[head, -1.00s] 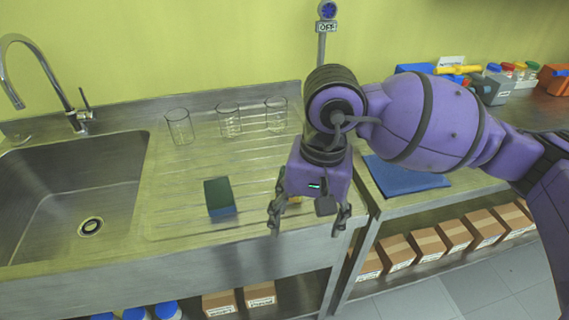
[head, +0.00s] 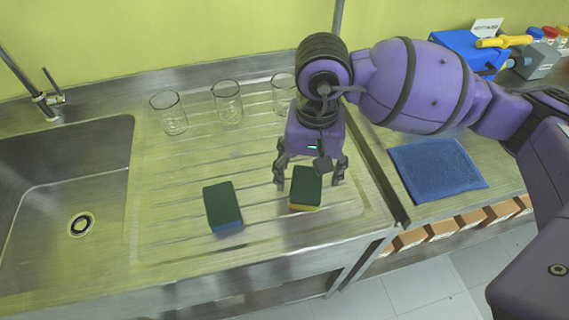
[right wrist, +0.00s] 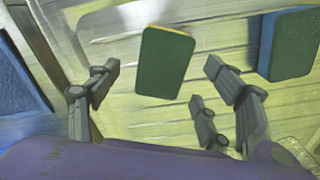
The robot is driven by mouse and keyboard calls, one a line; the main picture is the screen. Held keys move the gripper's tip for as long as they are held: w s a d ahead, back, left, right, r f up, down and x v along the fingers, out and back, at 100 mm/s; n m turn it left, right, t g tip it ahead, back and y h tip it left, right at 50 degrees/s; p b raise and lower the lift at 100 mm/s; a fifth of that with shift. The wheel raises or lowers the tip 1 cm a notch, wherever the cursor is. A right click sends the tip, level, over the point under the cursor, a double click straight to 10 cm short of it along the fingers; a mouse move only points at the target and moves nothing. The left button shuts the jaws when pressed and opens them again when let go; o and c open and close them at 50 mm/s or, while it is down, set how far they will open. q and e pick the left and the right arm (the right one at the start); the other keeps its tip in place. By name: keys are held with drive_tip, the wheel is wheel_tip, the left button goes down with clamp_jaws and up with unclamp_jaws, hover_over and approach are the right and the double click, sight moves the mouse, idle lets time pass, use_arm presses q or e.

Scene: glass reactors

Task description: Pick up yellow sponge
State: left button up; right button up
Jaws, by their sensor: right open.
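The yellow sponge (head: 306,190) has a dark green top and a yellow lower layer. It lies on the ribbed steel drainboard in the head view. In the right wrist view the yellow sponge (right wrist: 166,62) lies ahead of and between the open fingers, not gripped. My right gripper (head: 310,184) is open and empty above the far end of the sponge; it also shows in the right wrist view (right wrist: 160,82). A second sponge, green over blue (head: 222,205), lies to the left; it also shows in the right wrist view (right wrist: 288,45). My left gripper is not in view.
Three glass beakers (head: 227,102) stand along the back of the drainboard (head: 165,225). A sink (head: 60,190) with a faucet (head: 45,98) is at the left. A blue mat (head: 437,169) lies on the counter to the right. Blue equipment (head: 462,55) stands behind it.

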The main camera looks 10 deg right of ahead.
sight(307, 184)
wheel_tip(307, 184, down, 3)
drive_tip(key=shift+a+f, duration=0.1)
drive_tip(key=shift+f, duration=0.1)
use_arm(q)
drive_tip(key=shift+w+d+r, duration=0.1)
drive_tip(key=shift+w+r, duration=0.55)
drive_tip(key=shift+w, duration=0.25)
use_arm(e)
drive_tip(key=shift+c, duration=0.2)
drive_tip(key=c, duration=0.8)
